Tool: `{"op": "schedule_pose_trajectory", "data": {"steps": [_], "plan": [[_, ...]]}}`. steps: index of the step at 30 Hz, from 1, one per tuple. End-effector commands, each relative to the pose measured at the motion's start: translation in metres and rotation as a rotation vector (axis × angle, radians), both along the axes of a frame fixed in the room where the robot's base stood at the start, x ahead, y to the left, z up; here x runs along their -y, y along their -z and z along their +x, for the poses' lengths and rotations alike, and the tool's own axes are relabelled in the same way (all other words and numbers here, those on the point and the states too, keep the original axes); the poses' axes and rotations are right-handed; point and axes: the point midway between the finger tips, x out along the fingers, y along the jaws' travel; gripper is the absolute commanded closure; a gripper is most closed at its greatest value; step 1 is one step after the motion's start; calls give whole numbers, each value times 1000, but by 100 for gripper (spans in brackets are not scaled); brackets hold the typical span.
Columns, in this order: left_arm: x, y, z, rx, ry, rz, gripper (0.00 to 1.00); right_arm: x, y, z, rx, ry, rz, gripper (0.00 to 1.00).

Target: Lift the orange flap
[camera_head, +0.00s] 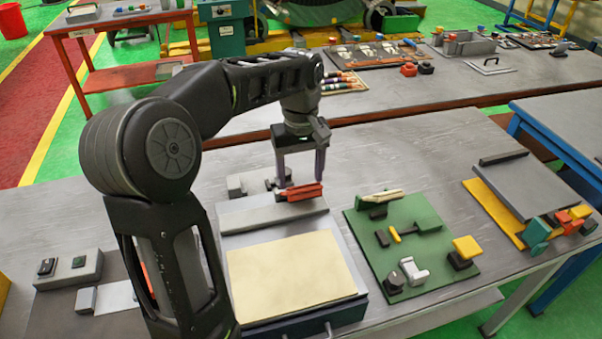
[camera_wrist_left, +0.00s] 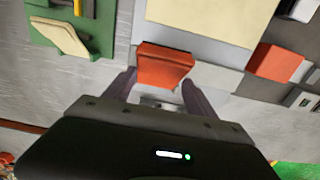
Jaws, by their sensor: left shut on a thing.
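The orange flap (camera_head: 299,192) is at the back edge of a grey panel board on the table, at the centre of the head view. It also shows in the left wrist view (camera_wrist_left: 163,66) as an orange-red block. My left gripper (camera_head: 300,180) reaches down from above, one finger at each side of the flap, and is shut on it. In the left wrist view the two fingers (camera_wrist_left: 158,84) flank the flap. The contact points are partly hidden. My right gripper is not in view.
The board has a cream pad (camera_head: 290,280) in front of the flap. A green board (camera_head: 420,270) with small fittings is to the right. A grey-and-yellow fixture (camera_head: 515,185) stands farther right. A grey box (camera_head: 70,268) with buttons is at left. Bare table lies behind the green board.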

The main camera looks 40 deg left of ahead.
Motion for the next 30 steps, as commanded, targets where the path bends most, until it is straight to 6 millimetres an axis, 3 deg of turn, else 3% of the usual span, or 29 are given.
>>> {"op": "schedule_pose_trajectory", "data": {"steps": [9, 20, 30], "plan": [[-3, 1, 1, 4, -2, 7, 13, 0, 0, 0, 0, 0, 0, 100], [0, 3, -1, 3, 0, 4, 13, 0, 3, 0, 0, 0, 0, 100], [17, 27, -13, 0, -2, 4, 13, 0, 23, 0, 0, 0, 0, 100]]}}
